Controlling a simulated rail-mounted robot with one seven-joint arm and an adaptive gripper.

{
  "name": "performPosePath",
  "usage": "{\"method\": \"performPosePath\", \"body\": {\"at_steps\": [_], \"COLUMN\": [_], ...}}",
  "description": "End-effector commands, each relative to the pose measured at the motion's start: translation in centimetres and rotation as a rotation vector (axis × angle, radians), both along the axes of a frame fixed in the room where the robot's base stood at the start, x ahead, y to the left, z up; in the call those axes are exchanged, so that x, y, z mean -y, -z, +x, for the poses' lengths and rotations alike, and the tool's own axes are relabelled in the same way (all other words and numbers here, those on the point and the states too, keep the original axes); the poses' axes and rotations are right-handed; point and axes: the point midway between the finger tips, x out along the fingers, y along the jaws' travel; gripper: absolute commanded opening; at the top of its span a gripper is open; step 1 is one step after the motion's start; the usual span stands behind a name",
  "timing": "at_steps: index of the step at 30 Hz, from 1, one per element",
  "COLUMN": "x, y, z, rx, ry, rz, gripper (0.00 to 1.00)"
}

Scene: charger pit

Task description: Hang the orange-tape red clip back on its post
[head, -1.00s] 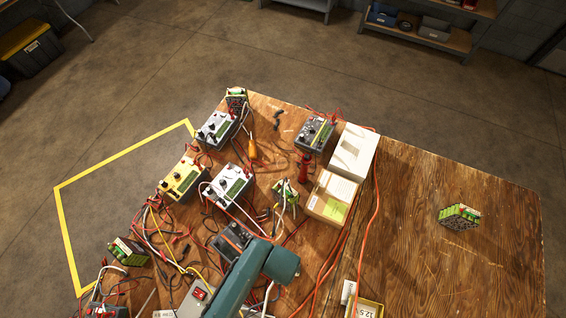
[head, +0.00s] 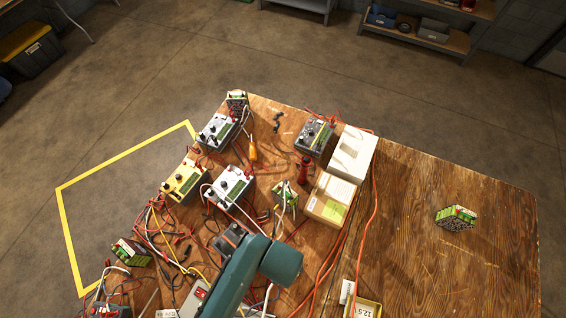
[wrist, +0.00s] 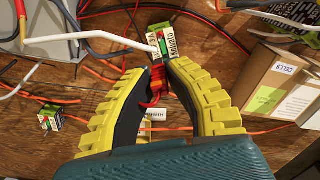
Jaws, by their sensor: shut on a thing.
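In the wrist view, my gripper (wrist: 156,72) has its yellow ribbed fingers closed in on a red clip (wrist: 156,84) with an orange band. A red lead curls back from the clip between the fingers. Just beyond the fingertips is a green-and-white labelled battery pack (wrist: 161,44). The clip's front end is close to the pack; I cannot tell whether it touches. The post itself is not clear. In the head view my teal arm hides the gripper and the clip.
Grey charger (wrist: 50,45) stands at left in the wrist view, cardboard boxes (wrist: 270,80) at right. A small pack (wrist: 50,117) lies lower left. Loose cables cross the wooden bench. In the head view, the bench's right side (head: 430,210) is mostly clear, with one green pack (head: 456,217).

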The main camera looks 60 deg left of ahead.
Motion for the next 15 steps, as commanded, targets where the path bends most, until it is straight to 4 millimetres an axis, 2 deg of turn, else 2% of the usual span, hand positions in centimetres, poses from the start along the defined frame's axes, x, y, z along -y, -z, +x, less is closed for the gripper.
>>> {"method": "performPosePath", "body": {"at_steps": [10, 15], "x": [0.0, -1.9], "y": [-0.6, -0.8], "z": [0.0, -3.7], "rx": [-0.005, -0.007], "ry": [-0.001, -0.012], "rz": [-0.006, -0.008], "gripper": [0.00, 0.00]}}
